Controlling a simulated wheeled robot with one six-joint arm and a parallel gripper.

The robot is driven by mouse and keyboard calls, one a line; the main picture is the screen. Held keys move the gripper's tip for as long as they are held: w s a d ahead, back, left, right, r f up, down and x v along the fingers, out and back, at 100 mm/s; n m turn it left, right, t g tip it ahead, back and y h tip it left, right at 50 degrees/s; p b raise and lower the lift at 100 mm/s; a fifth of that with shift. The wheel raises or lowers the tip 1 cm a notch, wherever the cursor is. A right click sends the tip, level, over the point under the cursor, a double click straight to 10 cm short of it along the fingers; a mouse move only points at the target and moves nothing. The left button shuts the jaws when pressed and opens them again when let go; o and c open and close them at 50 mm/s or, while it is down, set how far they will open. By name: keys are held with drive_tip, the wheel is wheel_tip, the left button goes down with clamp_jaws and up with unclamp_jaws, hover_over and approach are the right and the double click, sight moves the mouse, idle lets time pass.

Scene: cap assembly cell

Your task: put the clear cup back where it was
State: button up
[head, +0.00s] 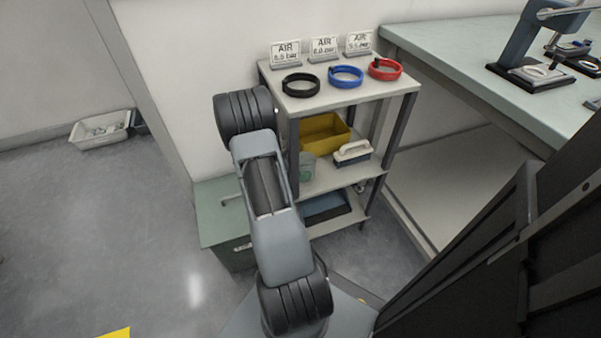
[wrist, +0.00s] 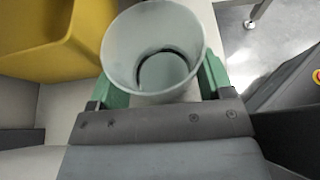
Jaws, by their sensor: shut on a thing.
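The clear cup (wrist: 122,50) looks pale grey-green and see-through, and its open mouth faces the wrist camera. My gripper (wrist: 163,82) is shut on it, with one green finger on each side of the cup. In the head view, a small grey-green shape (head: 306,166) shows at the middle shelf beside my arm, probably the cup or a finger. My arm hides most of the gripper there. I cannot tell whether the cup's base touches the shelf.
A yellow bin (head: 325,133) stands on the middle shelf and is close to the cup in the wrist view (wrist: 50,40). A white-handled brush (head: 352,154) lies to its right. Black (head: 300,84), blue (head: 346,76) and red (head: 385,69) rings lie on the top shelf.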

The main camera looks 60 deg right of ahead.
drive_tip(key=shift+f, duration=0.5)
drive_tip(key=shift+f, duration=0.25)
drive_tip(key=o, duration=0.7)
drive_tip(key=shift+r, duration=0.1)
drive_tip(key=shift+r, duration=0.25)
drive_tip(key=p+v, duration=0.4)
drive_tip(key=v, duration=0.8)
